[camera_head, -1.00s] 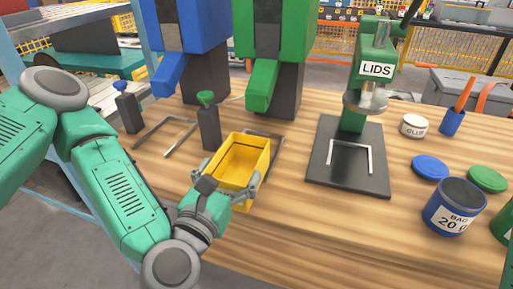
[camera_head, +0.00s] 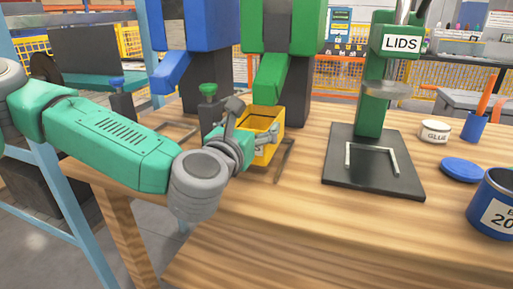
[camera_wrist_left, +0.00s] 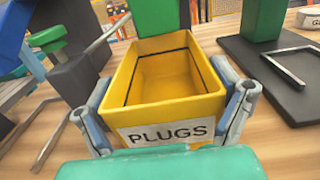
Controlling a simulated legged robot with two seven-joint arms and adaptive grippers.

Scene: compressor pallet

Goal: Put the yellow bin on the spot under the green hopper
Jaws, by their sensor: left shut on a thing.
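The yellow bin (camera_head: 265,125), labelled PLUGS in the left wrist view (camera_wrist_left: 165,133), is below the spout of the green hopper (camera_head: 270,85). My left gripper (camera_head: 250,136) is shut on it, with one finger on each side in the left wrist view (camera_wrist_left: 167,112). The bin's open top faces up and I see no contents. The dark corner frame of the spot (camera_head: 285,160) shows at the bin's right and front. I cannot tell whether the bin touches the table. My right gripper is not in view.
A green-knobbed post (camera_head: 209,108) stands close left of the bin. The blue hopper (camera_head: 171,75) is further left. The LIDS press (camera_head: 374,85) with its dark base (camera_head: 400,180) stands to the right. The wooden table (camera_head: 310,225) is clear in front.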

